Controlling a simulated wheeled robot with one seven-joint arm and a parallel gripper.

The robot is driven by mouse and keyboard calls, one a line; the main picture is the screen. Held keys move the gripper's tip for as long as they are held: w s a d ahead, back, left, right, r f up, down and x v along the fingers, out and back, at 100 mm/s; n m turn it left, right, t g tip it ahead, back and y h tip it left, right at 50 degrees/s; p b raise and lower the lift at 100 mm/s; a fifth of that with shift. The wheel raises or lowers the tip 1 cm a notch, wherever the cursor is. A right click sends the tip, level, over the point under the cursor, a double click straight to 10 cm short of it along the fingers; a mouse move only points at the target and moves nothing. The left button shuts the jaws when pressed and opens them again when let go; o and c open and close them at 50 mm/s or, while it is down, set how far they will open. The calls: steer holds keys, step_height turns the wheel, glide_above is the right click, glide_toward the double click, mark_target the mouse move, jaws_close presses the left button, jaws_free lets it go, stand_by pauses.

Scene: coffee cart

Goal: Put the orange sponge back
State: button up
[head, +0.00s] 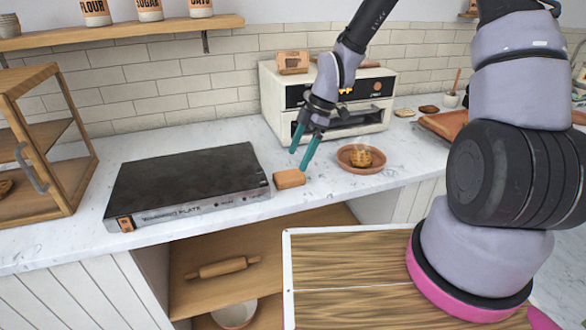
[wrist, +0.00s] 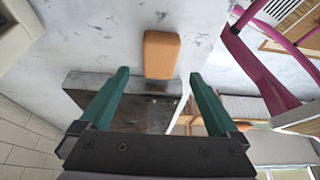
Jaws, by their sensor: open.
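The orange sponge (head: 289,178) lies on the marble counter, just right of the dark warming plate's front right corner. It also shows in the wrist view (wrist: 162,54), a rounded block ahead of the fingertips. My gripper (head: 299,160) has green fingers, pointing down above and a little right of the sponge in the head view. In the wrist view my gripper (wrist: 160,74) is open, with the sponge seen across the gap between its fingers. Nothing is held. The exact height of the fingers over the sponge is hard to tell.
The warming plate (head: 190,185) stands left of the sponge. A terracotta plate with a pastry (head: 361,158) is to its right. A toaster oven (head: 328,100) stands behind, with a tan block (head: 293,62) on top. Below is an open shelf with a rolling pin (head: 222,267).

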steer(key=s+d+r+m+t+h, duration=0.1)
steer(key=d+r+m+t+h, duration=0.1)
steer(key=d+r+m, duration=0.65)
steer(key=s+d+r+m+t+h, duration=0.15)
steer(key=d+r+m, duration=0.3)
steer(key=r, duration=0.75)
steer(key=s+d+r+m+t+y, duration=0.1)
steer(key=s+d+r+m+t, duration=0.4)
steer(key=s+r+m, duration=0.5)
step_height(320, 180, up, 3)
steer(key=shift+s+d+f+m, duration=0.2)
steer(key=shift+s+d+m, duration=0.15)
steer(key=shift+d+m, duration=0.7)
steer(key=shift+a, duration=0.15)
